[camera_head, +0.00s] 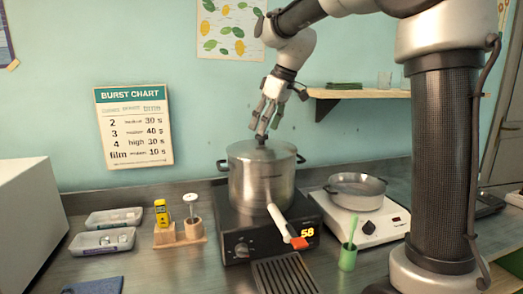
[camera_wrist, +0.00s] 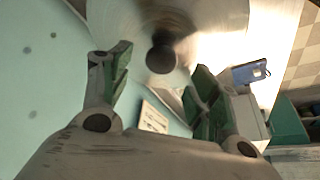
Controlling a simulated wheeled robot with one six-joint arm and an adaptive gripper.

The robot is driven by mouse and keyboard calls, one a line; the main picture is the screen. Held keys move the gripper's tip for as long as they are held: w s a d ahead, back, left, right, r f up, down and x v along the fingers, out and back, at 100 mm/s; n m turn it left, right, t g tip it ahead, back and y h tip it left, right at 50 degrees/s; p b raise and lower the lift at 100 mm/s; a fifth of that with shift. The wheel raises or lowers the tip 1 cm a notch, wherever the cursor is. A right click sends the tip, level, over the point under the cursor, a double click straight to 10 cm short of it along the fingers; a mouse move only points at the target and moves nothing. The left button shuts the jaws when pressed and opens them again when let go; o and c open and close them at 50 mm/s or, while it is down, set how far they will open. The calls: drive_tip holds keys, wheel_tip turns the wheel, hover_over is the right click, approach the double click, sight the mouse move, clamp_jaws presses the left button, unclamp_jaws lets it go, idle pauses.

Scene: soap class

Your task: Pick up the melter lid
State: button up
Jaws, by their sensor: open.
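The steel melter pot (camera_head: 262,188) stands on a dark hot plate (camera_head: 238,232) with a lit display. Its round metal lid (camera_head: 240,150) lies on top, with a dark knob (camera_head: 261,139) at the centre. My gripper (camera_head: 262,128) points down right above the knob. In the wrist view my gripper (camera_wrist: 160,62) is open, its green-padded fingers on either side of the knob (camera_wrist: 161,58). The shiny lid (camera_wrist: 215,20) fills the top of that view. I cannot tell whether either finger touches the knob.
A scale (camera_head: 362,222) carrying a metal pan (camera_head: 357,185) is right of the pot. A green cup (camera_head: 348,258) stands in front. A wooden holder (camera_head: 180,236) and clear trays (camera_head: 103,240) are left. A wall shelf (camera_head: 360,93) is right of my gripper.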

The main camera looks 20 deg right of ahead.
sight(262, 144)
drive_tip(key=x, duration=0.4)
drive_tip(key=shift+s+d+f, duration=0.1)
drive_tip(key=shift+f, duration=0.15)
drive_tip(key=c, duration=1.3)
